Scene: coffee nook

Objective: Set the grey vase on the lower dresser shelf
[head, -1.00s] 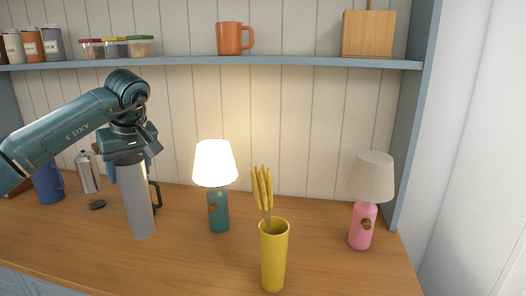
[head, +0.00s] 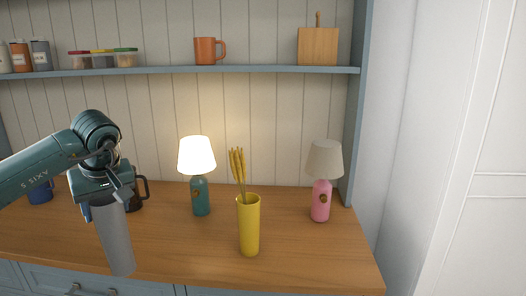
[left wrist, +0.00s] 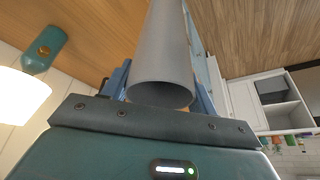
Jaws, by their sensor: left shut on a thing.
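The grey vase (head: 115,245) is a tall plain cylinder, slightly tilted, in the head view. My left gripper (head: 106,196) is shut on its upper rim from above. The vase's base overlaps the front edge of the wooden counter (head: 300,265); I cannot tell its height exactly. In the left wrist view the vase (left wrist: 163,45) runs away from the jaws (left wrist: 160,90), with its open mouth facing me. A blue dresser shelf (head: 260,71) runs across the panelled back above the counter. My right gripper is not in view.
On the counter stand a lit teal lamp (head: 199,195), a yellow vase with stalks (head: 249,225), a pink lamp (head: 321,200) and a blue mug (head: 41,192). The shelf holds an orange mug (head: 207,51), a cutting board (head: 318,46), tubs and canisters.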

